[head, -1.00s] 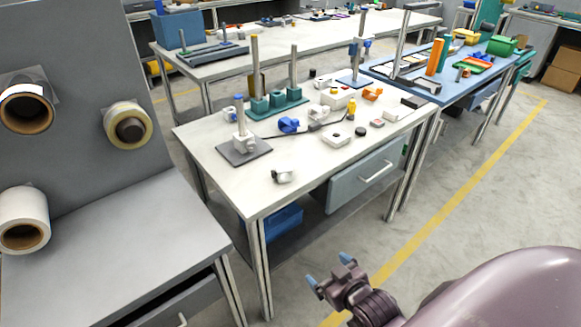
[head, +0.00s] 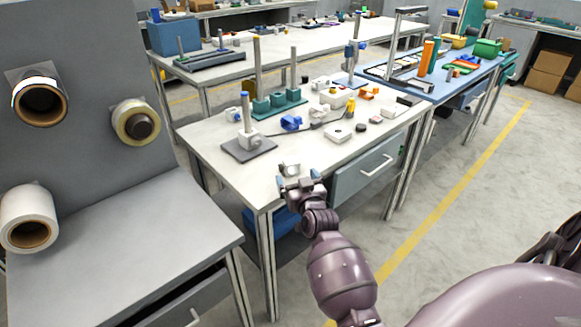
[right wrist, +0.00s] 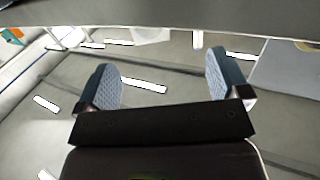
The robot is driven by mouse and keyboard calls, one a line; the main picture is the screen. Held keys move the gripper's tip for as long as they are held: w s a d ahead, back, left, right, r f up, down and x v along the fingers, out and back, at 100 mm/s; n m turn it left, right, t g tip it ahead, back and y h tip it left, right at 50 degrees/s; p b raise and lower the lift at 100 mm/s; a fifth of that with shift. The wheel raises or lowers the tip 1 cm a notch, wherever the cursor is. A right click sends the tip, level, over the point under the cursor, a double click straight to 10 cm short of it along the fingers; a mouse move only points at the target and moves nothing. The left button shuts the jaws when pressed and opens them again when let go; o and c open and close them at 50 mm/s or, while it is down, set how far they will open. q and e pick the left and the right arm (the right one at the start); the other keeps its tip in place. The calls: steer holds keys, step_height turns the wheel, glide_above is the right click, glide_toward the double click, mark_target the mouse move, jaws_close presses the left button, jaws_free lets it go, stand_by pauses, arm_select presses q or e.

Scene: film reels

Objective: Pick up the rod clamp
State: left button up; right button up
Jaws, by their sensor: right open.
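A small whitish-grey piece that looks like the rod clamp (head: 290,168) lies near the front edge of the white table (head: 222,168). My right gripper (head: 298,180) is open and empty at that front edge, just on the near side of the piece. In the head view its fingertips overlap the near side of the piece; I cannot tell whether they touch. In the right wrist view the open fingers (right wrist: 165,82) have nothing between them, and the clamp cannot be made out. My left gripper is not in view.
A rod stand (head: 247,140) stands behind and left of the piece. A blue clamp-like part (head: 291,122), a teal block rack (head: 279,104) and a white box-shaped part (head: 339,132) lie farther back. A drawer (head: 366,170) is under the table's front edge.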

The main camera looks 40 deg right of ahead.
mark_target(289, 160)
steer(key=shift+x, duration=1.2)
steer(key=shift+w+d+f+b, duration=0.1)
steer(key=shift+w+d+b, duration=0.15)
steer(key=shift+w, duration=0.35)
steer(key=b+x, duration=0.1)
steer(key=x, duration=0.3)
steer(key=shift+s, duration=0.1)
steer(key=shift+w+d, duration=0.2)
steer(key=shift+w, duration=0.25)
steer(key=shift+c, duration=0.2)
